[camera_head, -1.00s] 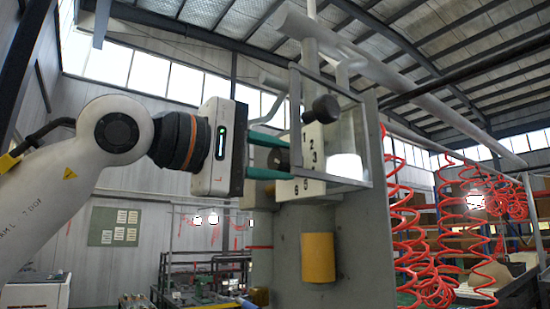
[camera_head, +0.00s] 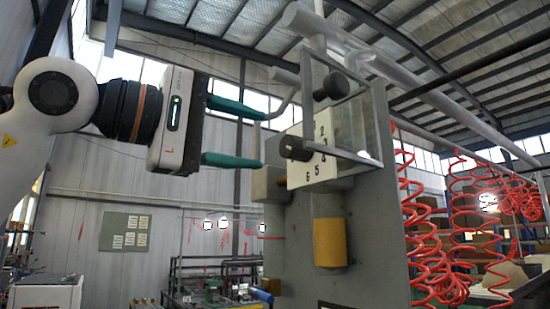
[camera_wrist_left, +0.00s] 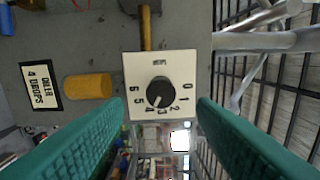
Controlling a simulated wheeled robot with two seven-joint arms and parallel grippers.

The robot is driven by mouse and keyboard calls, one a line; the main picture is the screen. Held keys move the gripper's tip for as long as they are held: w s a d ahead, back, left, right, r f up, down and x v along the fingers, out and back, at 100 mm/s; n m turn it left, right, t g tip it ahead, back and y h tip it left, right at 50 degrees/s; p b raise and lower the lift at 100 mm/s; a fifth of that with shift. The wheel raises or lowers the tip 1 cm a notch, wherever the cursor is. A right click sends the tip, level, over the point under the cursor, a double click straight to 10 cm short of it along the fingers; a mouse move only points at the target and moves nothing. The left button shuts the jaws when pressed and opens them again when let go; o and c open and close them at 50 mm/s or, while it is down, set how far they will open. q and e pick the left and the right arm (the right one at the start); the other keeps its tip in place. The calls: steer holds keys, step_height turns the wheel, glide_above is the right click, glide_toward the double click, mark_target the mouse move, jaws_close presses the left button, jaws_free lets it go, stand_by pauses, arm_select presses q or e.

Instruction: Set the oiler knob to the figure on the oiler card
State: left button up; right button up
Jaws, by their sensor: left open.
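The oiler knob (camera_head: 295,148) is a dark round knob on a white dial plate (camera_head: 322,165) with numbers around it. In the left wrist view the knob (camera_wrist_left: 160,92) sits mid-plate, with figures 0 to 6 around it. Its small pale mark seems to point near the 4, but it is too small to be certain. The oiler card (camera_wrist_left: 40,83) reads "OILER 4 DROPS". My left gripper (camera_head: 262,138) is open and empty, its green fingers level with the knob but short of it, not touching. My right gripper is not in view.
A yellow cylinder (camera_head: 329,243) is on the grey panel (camera_head: 370,220) below the dial. A black ball handle (camera_head: 331,86) and metal bars of a frame stand close above and right of the dial. Red coiled hoses (camera_head: 425,220) hang at right. Space left of the panel is free.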

arm_select(q)
steer(key=b+v, duration=0.1)
steer(key=v, duration=0.4)
steer(key=shift+s+a, duration=0.15)
steer(key=shift+a, duration=0.05)
